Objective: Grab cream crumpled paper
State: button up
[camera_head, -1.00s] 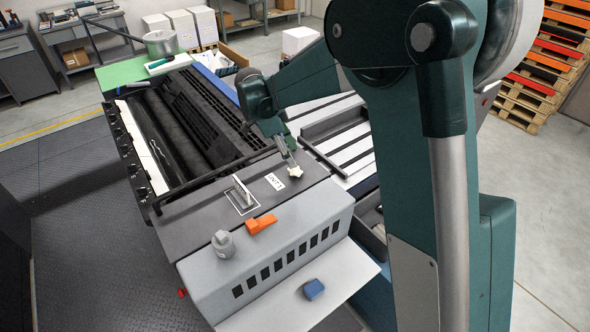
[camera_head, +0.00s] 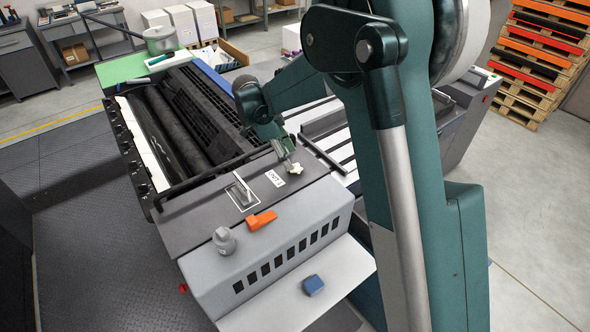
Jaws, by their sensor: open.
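The cream crumpled paper (camera_head: 296,168) is a small pale lump on the dark top of the grey machine, near its right end. My gripper (camera_head: 289,160) points down right at the paper, its fingers just above and behind it. The fingers are open. They are small in the picture, and I cannot tell whether they touch the paper or reach around it.
A blue block (camera_head: 313,285) lies on the lower pale shelf (camera_head: 345,262). Dark rollers (camera_head: 175,130) lie behind.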

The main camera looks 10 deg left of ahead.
jog(key=shift+d+f, duration=0.1)
jog(key=shift+f, duration=0.1)
jog(key=shift+p+x, duration=0.35)
jog(key=shift+x, duration=2.15)
jog(key=shift+w, duration=0.2)
jog(key=shift+c, duration=0.5)
jog(key=c, duration=0.6)
